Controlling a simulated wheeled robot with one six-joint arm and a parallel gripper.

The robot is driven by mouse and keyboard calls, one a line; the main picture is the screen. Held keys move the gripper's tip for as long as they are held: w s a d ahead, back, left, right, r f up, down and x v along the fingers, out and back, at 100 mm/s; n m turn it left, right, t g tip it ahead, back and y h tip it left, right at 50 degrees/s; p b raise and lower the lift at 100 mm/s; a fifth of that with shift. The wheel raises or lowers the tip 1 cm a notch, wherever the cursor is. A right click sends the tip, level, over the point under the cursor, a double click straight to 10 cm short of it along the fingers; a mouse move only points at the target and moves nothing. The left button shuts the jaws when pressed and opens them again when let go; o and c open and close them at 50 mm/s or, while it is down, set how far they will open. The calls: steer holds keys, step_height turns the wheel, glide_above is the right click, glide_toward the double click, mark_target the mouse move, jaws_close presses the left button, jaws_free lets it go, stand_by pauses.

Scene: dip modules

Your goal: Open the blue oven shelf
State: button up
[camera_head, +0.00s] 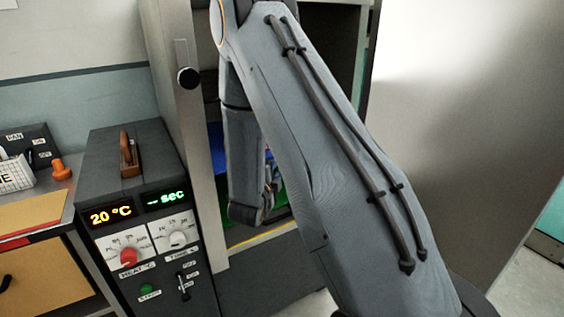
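The oven is a tall pale cabinet with its front open and its door (465,120) swung out to the right. Inside it, a strip of the blue shelf (216,148) shows left of my arm. A green shelf or surface (281,196) shows lower, on the right of my forearm. My grey arm reaches across the opening and hides most of the interior. My gripper's fingers cannot be made out behind the arm, so its contact with the blue shelf is hidden.
A dark control box (125,160) with a "20 °C" display, dials and a brown handle stands left of the oven. A round black knob (188,77) is on the cabinet's left front. A bench with an orange panel (45,275) is at far left.

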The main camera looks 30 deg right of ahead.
steer(key=p+x, duration=0.1)
steer(key=x, duration=0.6)
steer(key=shift+w+d+p, duration=0.2)
steer(key=shift+p, duration=0.1)
steer(key=shift+c, duration=0.4)
jaws_close()
steer(key=shift+s+f, duration=0.1)
